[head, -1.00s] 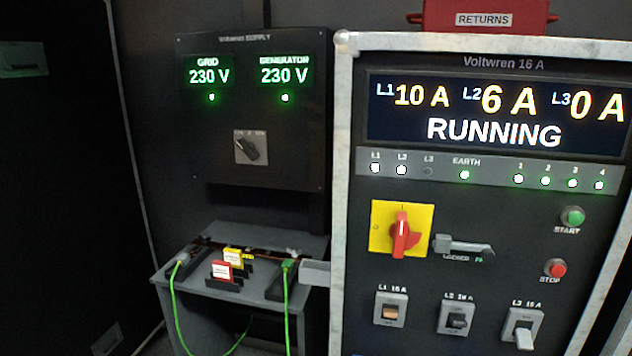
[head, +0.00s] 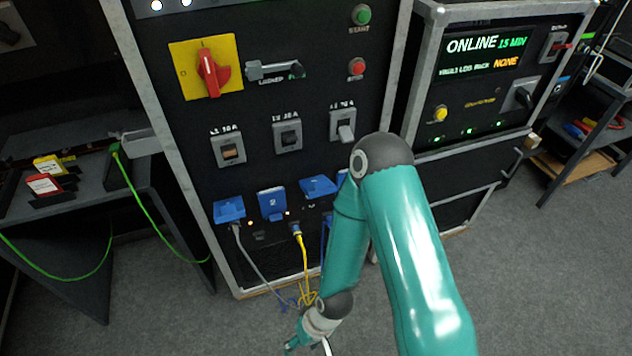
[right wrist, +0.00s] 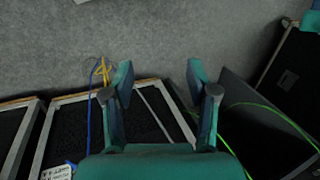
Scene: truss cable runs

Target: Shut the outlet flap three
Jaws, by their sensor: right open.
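A row of blue outlet flaps runs along the lower front of the Voltwren cabinet in the head view. The third flap from the left (head: 318,187) sticks out, lifted from the panel. The second flap (head: 271,203) shows its face and number; the first flap (head: 229,211) is also lifted. The fourth is mostly hidden behind my right arm. My right gripper (head: 306,341) is low in front of the cabinet, below the flaps and apart from them. The right wrist view shows its fingers (right wrist: 160,75) open and empty above the floor. My left gripper is not in view.
A grey cable (head: 262,268), a yellow cable (head: 303,262) and a blue cable hang below the flaps. Breakers and a red rotary switch (head: 209,73) sit above. A table with a green cable (head: 165,225) stands left.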

